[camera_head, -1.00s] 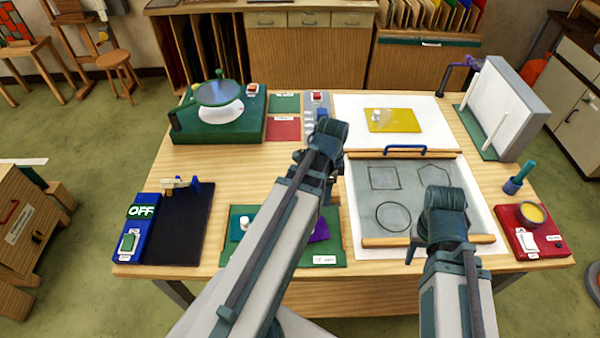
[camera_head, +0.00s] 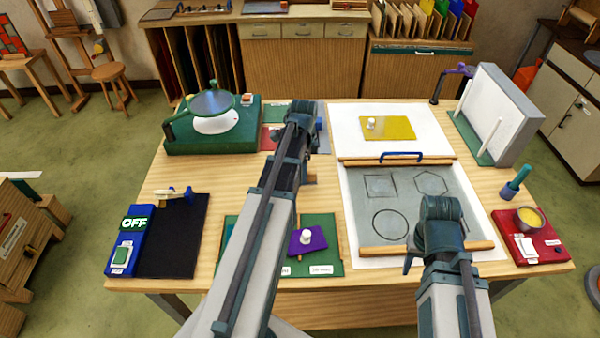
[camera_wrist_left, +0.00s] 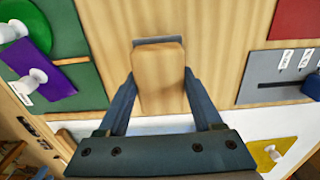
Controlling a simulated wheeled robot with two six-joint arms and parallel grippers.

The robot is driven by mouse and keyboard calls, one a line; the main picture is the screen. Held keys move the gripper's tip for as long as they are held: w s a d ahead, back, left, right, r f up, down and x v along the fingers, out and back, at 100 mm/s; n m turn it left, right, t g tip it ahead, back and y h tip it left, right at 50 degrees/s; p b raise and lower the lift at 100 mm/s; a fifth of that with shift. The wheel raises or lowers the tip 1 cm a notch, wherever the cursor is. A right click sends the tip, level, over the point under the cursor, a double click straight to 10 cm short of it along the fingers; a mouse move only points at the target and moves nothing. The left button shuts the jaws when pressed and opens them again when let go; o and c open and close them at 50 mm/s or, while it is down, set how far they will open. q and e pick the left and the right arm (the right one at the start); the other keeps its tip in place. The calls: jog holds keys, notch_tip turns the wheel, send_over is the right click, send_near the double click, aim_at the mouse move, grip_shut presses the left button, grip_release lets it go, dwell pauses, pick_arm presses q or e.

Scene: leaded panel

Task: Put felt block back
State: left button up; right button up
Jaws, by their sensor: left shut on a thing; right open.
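The felt block (camera_wrist_left: 158,80), a wooden block with a grey strip at its far end, is between the fingers of my left gripper (camera_wrist_left: 157,88) in the left wrist view. The gripper is shut on it over bare tabletop. In the head view, my left gripper (camera_head: 305,165) is over the table's middle, left of the drawing sheet, and the arm mostly hides the block. My right gripper (camera_head: 409,260) is open at the front of the drawing sheet; its arm partly hides it.
The grey slotted panel (camera_wrist_left: 280,78) and red panel (camera_wrist_left: 295,20) lie beside the block. A green tray (camera_head: 325,260) with a purple piece (camera_head: 308,240) is at the front. The drawing sheet (camera_head: 420,185) lies right. Bare wood (camera_head: 235,180) shows left of my left arm.

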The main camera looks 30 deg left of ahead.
pick_arm(q)
jog(key=shift+w+a, duration=0.35)
jog(key=shift+a, duration=0.05)
jog(key=shift+w+a+f, duration=0.15)
jog(key=shift+w+a, duration=0.3)
jog(key=shift+a, duration=0.1)
pick_arm(e)
jog(key=shift+f, duration=0.15)
pick_arm(q)
notch_tip(320, 180, down, 4)
jog(key=b, duration=0.4)
jog(key=shift+a, duration=0.1)
pick_arm(e)
notch_tip(320, 180, down, 4)
jog(key=shift+r, duration=0.15)
pick_arm(q)
jog(key=shift+r, duration=0.2)
pick_arm(e)
jog(key=shift+r, duration=0.1)
pick_arm(q)
jog(key=o, duration=1.4)
jog(key=shift+f, duration=0.1)
jog(key=shift+o, duration=0.2)
